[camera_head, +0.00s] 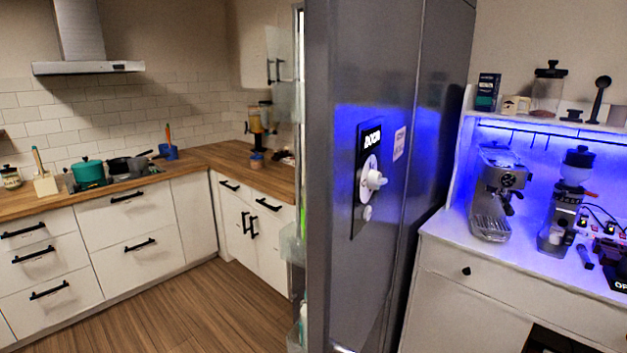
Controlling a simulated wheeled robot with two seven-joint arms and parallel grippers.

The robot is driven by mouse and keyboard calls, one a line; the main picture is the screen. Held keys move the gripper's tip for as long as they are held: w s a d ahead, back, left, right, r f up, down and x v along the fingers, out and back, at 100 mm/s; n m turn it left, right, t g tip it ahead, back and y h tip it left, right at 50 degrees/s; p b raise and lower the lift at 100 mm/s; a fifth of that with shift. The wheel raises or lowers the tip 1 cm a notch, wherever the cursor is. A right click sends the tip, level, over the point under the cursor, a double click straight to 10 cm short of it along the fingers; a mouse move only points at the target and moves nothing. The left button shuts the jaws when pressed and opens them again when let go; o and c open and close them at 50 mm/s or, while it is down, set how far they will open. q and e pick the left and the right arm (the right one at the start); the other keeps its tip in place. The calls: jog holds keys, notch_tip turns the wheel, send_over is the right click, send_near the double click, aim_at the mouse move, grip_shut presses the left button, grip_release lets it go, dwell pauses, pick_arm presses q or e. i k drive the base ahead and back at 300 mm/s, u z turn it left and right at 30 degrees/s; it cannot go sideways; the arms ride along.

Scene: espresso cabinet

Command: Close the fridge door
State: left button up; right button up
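The fridge door (335,210) is a tall dark grey panel near the middle of the head view. It stands open, seen at a steep angle. Its inner side, with clear door shelves (293,245), faces left. Its outer face carries a black panel with a white knob (373,180) and a small label. Another dark grey fridge surface (443,110) lies right of it, past a vertical seam. The fridge interior is not visible. Neither of my grippers is in view.
A white cabinet (500,275) with an espresso machine (497,195) and a grinder (568,200) stands close on the right. A wooden counter (225,158) with white drawers runs along the left and back. The wooden floor (205,310) at front left is clear.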

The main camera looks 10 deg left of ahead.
aim_at(362, 61)
jog(key=u, duration=0.05)
jog(key=i, duration=1)
jog(key=u, duration=1.15)
jog(key=k, duration=1.05)
jog(key=z, duration=0.85)
